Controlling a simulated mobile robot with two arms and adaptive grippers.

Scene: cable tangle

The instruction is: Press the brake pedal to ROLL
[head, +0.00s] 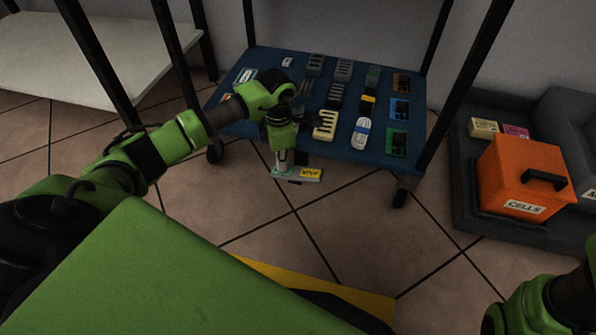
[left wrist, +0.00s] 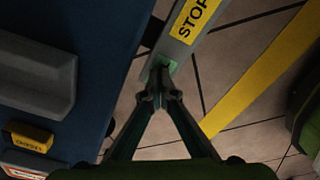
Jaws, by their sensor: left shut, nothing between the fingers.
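The brake pedal (head: 289,176) is a grey bar sticking out low at the front edge of the blue cart. It carries a yellow label (head: 311,174), which reads STOP in the left wrist view (left wrist: 193,20). The pedal's end has a green patch. My left gripper (head: 281,168) points down with its fingers shut and empty, its tips at this green end. In the left wrist view the fingertips (left wrist: 160,82) overlap the green patch; I cannot tell whether they press on it. My right gripper is out of view; only part of that arm shows at bottom right.
The blue cart shelf (head: 285,138) holds several small parts and trays, between black posts. An orange CELLS box (head: 520,175) stands in a dark tray at right. A white table (head: 90,65) is at far left. Tiled floor in front of the cart is open.

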